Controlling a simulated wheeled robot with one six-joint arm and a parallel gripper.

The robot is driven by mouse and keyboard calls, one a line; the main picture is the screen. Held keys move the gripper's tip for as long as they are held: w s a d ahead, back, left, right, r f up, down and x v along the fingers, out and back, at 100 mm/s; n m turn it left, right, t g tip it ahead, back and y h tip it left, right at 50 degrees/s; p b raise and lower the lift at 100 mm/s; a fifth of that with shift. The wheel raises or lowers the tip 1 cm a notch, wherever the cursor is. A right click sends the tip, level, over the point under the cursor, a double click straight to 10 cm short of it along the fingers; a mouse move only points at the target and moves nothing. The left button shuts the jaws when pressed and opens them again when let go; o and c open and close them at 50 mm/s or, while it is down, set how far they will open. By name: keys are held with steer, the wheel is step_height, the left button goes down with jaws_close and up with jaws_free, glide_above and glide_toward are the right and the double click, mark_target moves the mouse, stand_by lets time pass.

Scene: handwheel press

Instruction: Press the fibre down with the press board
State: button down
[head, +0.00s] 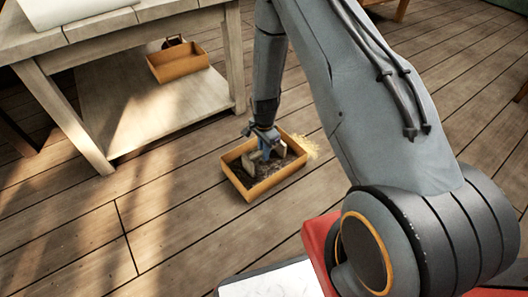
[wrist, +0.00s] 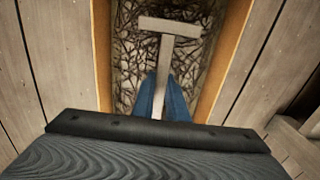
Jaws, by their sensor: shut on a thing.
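The wooden box (head: 236,182) stands on the plank floor, with dark, tangled fibre (head: 270,170) in it. The fibre also shows in the wrist view (wrist: 140,65) between the box's side walls. The press board (wrist: 170,27) is a pale T-shaped piece seen from above, its crossbar over the fibre and its stem running back to me. My gripper (wrist: 163,100) has blue fingers shut on the stem. In the head view my gripper (head: 266,147) reaches down into the box. Whether the board touches the fibre I cannot tell.
A pale straw-like tuft (head: 312,147) lies at the box's right side. A wooden table (head: 118,38) with a lower shelf (head: 150,107) stands at the upper left, and a second wooden box (head: 180,66) is on that shelf. The floor left of the fibre box is clear.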

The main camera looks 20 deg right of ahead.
steer(key=shift+f, duration=0.85)
stand_by(0.3)
steer(key=shift+s, duration=0.1)
stand_by(0.8)
steer(key=shift+r+p, duration=3.8)
steer(key=shift+r, duration=2)
